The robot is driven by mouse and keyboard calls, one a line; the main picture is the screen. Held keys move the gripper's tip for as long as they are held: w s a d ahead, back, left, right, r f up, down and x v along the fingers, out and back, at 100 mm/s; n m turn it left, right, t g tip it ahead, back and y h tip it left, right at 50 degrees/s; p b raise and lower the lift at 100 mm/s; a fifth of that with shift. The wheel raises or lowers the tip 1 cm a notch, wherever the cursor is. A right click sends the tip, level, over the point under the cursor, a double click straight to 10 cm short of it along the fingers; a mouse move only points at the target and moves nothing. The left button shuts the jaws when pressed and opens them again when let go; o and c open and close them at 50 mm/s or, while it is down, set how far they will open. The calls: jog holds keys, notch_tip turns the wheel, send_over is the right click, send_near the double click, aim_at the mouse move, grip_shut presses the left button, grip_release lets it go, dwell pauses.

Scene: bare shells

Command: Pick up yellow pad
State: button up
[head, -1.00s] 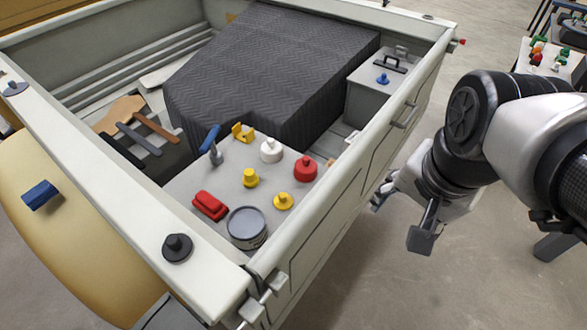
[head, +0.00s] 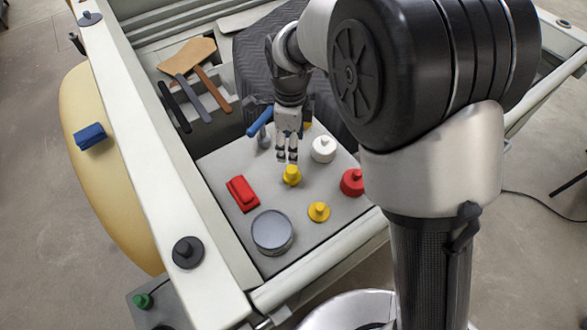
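Yellow pieces stand on the grey deck (head: 222,150). One is a round piece with a raised knob (head: 291,176); another is a flatter yellow disc with a small knob (head: 319,212), nearer the front. A yellow bit (head: 307,124) shows behind my gripper, mostly hidden. Which one is the yellow pad I cannot tell. My gripper (head: 287,156) points down just above and behind the knobbed yellow piece. Its two fingers hold nothing visible; how far apart they are is unclear at this size.
Close by stand a white knob (head: 323,149), a red knob (head: 352,182), a red block (head: 242,194), a grey round tin (head: 272,232) and a blue-handled tool (head: 260,122). The raised pale wall (head: 160,185) borders the deck on the left. My arm covers the right side.

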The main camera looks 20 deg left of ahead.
aim_at(292, 169)
notch_tip(292, 169, down, 12)
jog(key=b, duration=0.2)
jog(key=shift+w+f+b, duration=0.1)
jog(key=shift+f+b, duration=0.05)
jog(key=shift+b, duration=0.25)
jog(key=shift+d, duration=0.1)
jog(key=shift+c, duration=0.2)
jog(key=c, duration=1)
